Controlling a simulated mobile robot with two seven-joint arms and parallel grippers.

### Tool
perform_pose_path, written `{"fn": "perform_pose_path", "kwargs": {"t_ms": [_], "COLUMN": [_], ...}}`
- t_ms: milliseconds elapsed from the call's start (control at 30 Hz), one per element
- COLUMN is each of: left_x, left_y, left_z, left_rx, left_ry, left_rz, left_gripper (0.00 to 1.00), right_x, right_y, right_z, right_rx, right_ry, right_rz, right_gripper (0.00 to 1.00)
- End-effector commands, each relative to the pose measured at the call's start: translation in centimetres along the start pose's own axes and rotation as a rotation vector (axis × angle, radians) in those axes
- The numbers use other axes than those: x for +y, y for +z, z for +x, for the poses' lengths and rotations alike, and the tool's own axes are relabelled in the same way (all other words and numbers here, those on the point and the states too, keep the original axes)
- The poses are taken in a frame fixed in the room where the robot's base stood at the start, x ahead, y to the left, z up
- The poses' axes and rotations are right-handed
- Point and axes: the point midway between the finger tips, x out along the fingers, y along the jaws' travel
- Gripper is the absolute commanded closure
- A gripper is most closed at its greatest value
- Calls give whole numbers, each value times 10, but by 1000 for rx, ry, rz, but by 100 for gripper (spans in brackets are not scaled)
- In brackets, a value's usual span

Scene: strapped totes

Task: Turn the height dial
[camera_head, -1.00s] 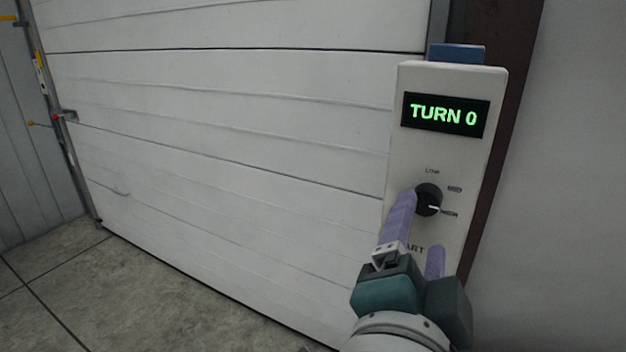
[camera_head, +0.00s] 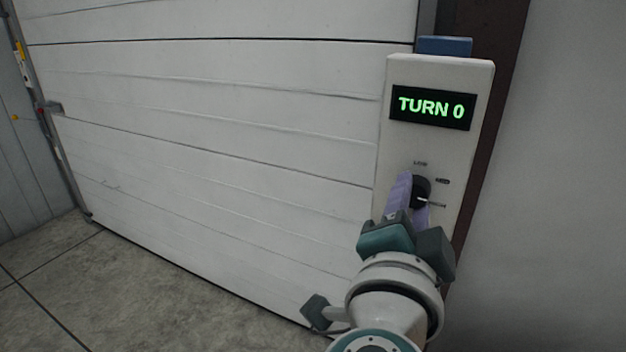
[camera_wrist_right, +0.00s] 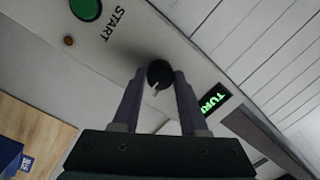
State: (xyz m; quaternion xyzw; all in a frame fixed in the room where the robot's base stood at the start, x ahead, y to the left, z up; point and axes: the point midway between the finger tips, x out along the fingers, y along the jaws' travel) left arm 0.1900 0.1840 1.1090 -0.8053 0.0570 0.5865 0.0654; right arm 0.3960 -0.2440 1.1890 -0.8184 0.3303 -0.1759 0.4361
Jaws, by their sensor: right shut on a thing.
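The height dial (camera_head: 422,188) is a round black knob with a white pointer line on the pale control panel (camera_head: 398,150). The pointer faces right, toward the lowest right label, which is hard to read now. LOW is above the dial and the middle label is at its upper right. My right gripper (camera_head: 412,198) has its purple fingers on both sides of the dial and is shut on it. In the right wrist view the dial (camera_wrist_right: 159,73) sits between the two fingertips. The panel's display (camera_head: 432,107) reads TURN 0 in green. My left gripper is not in view.
A green button (camera_wrist_right: 86,8) marked START is on the same panel, hidden behind my gripper in the head view. A white sectional door (camera_head: 220,130) fills the left. A bare grey wall (camera_head: 560,180) is at right. The concrete floor (camera_head: 60,280) at lower left is clear.

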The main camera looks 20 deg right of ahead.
Motion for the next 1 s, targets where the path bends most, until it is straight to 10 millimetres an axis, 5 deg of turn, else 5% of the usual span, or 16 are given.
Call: {"fn": "perform_pose_path", "kwargs": {"t_ms": [300,667,1000], "left_x": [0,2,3], "left_y": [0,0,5], "left_z": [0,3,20], "left_rx": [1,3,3], "left_ry": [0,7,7], "left_rz": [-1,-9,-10], "left_gripper": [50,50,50], "right_x": [0,1,4], "right_y": [0,1,2], "right_z": [0,0,-1], "right_rx": [0,2,14], "right_ry": [0,-1,-15], "right_rz": [0,34,235], "right_gripper": [100,100,100]}}
